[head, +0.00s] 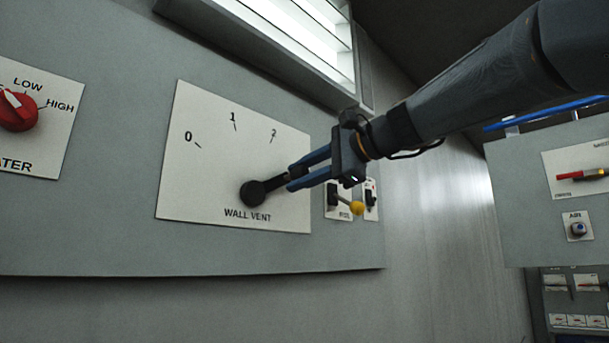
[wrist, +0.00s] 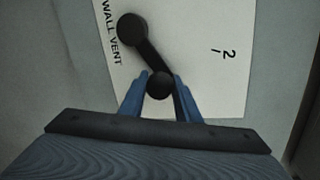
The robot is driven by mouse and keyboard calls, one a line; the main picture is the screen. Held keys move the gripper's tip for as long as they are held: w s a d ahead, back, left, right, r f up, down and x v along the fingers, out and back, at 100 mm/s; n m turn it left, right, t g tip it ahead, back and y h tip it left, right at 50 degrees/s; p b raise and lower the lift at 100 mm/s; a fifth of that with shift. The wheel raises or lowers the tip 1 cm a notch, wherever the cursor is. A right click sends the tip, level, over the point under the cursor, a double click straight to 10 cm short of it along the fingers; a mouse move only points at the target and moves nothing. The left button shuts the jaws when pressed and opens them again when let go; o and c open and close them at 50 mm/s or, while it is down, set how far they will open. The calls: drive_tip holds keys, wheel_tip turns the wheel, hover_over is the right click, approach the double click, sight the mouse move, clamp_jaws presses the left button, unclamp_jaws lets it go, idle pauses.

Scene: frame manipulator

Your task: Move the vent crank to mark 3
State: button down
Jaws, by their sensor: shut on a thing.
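The black vent crank (head: 253,193) is mounted on the white WALL VENT plate (head: 195,140). Its arm points right and slightly up from the hub, past the direction of mark 2 (head: 273,136). Marks 0 and 1 (head: 234,120) show to the left; mark 3 is not visible, and my arm covers part of the plate's right side. My gripper (head: 292,178) has blue fingers shut on the knob at the crank's end. In the wrist view the round knob (wrist: 159,85) sits between the fingertips (wrist: 162,78), with mark 2 to the right.
A red heater knob (head: 17,111) is at the far left. A yellow-tipped lever (head: 356,208) and a small switch (head: 370,197) sit just right of the plate, below my gripper. A louvred vent (head: 290,35) is above. Another panel (head: 520,210) stands at the right.

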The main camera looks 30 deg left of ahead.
drive_tip(key=c, duration=1.3)
unclamp_jaws()
drive_tip(key=shift+f, duration=0.15)
drive_tip(key=shift+c, duration=0.2)
drive_tip(key=shift+d, duration=0.1)
drive_tip(key=b+v, duration=0.3)
drive_tip(key=v, duration=0.4)
drive_tip(key=shift+s+d, duration=0.1)
drive_tip(key=shift+d, duration=0.2)
